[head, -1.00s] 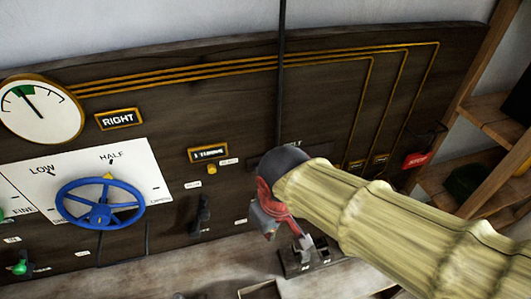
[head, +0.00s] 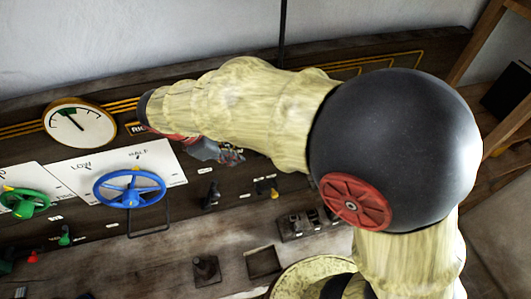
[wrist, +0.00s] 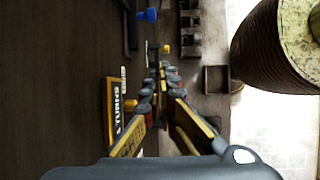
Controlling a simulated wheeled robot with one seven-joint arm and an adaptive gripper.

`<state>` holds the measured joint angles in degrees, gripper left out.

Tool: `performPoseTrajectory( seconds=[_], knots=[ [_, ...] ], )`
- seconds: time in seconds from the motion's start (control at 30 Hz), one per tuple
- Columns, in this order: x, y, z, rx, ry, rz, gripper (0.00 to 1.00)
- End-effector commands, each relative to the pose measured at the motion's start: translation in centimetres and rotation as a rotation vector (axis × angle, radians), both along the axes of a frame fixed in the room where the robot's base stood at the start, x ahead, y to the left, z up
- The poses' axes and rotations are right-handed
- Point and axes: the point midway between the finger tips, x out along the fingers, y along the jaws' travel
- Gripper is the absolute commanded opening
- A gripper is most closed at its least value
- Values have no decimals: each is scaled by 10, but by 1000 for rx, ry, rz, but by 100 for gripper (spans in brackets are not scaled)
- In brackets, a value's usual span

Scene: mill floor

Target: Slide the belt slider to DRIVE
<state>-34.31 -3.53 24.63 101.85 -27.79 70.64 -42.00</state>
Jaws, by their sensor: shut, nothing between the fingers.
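A blue knob (wrist: 147,14) on a dark upright strip (wrist: 131,28) shows at the top of the wrist view. It may be the belt slider, but no label on it can be read. In the head view my arm covers that part of the panel. My gripper (head: 232,157) is in front of the panel, right of the blue wheel. In the wrist view its fingers (wrist: 160,72) are shut and empty, pointing toward a small yellow knob (wrist: 166,48). The blue knob lies beyond the fingertips and a little left of them, apart from them.
A blue handwheel (head: 130,189), a green wheel (head: 24,202) and a dial (head: 79,126) are on the panel's left. A black lever (head: 210,196) and a switch block (head: 303,225) stand below my arm.

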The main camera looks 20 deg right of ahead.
Motion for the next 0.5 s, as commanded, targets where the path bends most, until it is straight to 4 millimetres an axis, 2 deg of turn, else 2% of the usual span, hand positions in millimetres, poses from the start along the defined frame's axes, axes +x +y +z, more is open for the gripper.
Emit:
performPoseTrajectory(
  seconds=[0.13,0.5],
  knots=[
    [9,-8,16,-60,47,121,0],
    [6,-13,18,-87,105,203,0]
  ],
)
